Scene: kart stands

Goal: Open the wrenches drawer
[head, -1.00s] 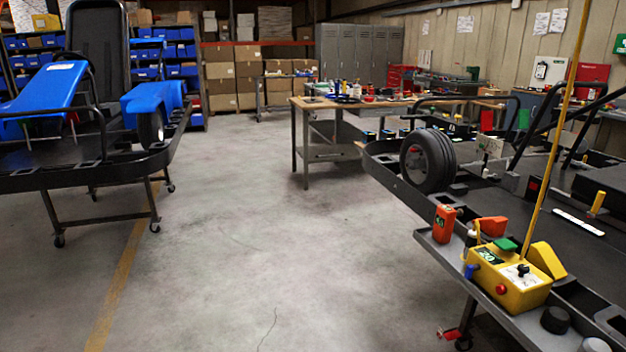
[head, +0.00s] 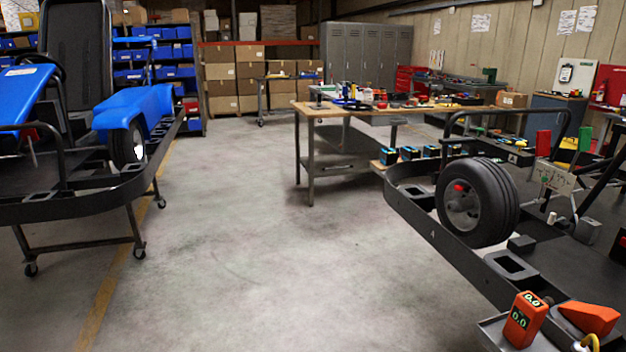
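No drawer marked for wrenches can be made out from here. A red cabinet (head: 404,80) stands at the back by the grey lockers, partly hidden behind the workbench; whether it has drawers is too small to tell. A wooden-topped workbench (head: 318,110) with tools and small items on it stands in the middle distance. Neither of my grippers is in view.
A kart on a stand with blue bodywork (head: 135,112) is at the left. Another kart frame (head: 440,236) with a black wheel (head: 478,203) fills the right. Grey lockers (head: 365,57) line the back. The concrete floor (head: 230,230) between the karts is clear.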

